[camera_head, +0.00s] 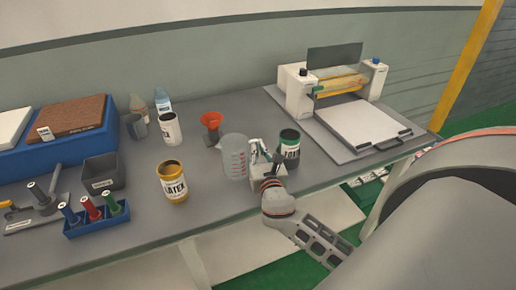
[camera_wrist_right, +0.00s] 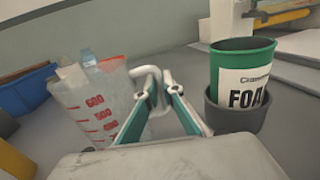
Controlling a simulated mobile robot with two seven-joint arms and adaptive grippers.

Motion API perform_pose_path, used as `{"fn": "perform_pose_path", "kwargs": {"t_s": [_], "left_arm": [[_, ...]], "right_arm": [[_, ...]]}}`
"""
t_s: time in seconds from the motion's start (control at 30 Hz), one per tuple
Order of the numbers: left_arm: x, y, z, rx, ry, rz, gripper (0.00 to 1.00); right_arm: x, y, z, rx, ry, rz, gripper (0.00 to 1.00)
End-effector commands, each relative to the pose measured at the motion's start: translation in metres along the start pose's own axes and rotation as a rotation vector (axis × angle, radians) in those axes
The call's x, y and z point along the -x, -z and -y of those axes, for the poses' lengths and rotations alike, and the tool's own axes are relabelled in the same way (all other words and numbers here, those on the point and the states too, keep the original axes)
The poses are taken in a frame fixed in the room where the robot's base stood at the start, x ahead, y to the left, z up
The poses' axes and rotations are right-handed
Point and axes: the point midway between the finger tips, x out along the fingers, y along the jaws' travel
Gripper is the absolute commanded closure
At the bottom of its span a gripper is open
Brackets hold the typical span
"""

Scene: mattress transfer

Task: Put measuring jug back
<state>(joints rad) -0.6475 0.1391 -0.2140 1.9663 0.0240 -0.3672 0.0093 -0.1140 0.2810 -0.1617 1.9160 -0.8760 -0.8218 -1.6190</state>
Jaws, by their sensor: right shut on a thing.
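The measuring jug (camera_head: 234,157) is clear with red markings and stands on the grey table. In the right wrist view the jug (camera_wrist_right: 98,108) is at the left, with its pale handle (camera_wrist_right: 152,82) toward my gripper. My right gripper (camera_head: 262,152) is beside the jug, at its handle side. In the wrist view its two fingers (camera_wrist_right: 160,95) close around the handle, though the exact contact is partly hidden. My left gripper is not in view.
A green FOAM can (camera_head: 289,145) in a dark holder stands close to the right of my gripper. A white machine (camera_head: 298,92) is at the back right.

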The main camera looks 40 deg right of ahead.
Motion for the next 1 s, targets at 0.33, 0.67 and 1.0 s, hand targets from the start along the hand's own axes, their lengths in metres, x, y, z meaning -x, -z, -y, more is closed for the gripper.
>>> {"fn": "perform_pose_path", "kwargs": {"t_s": [0.33,0.67,1.0], "left_arm": [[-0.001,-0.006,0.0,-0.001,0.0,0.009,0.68],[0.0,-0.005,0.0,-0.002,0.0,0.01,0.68],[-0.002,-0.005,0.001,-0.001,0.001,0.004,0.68]], "right_arm": [[0.0,0.003,0.0,0.0,0.0,0.0,0.77],[0.0,0.0,0.0,-0.001,0.0,0.0,0.77],[0.053,0.002,-0.001,-0.002,-0.002,-0.004,0.77]]}}
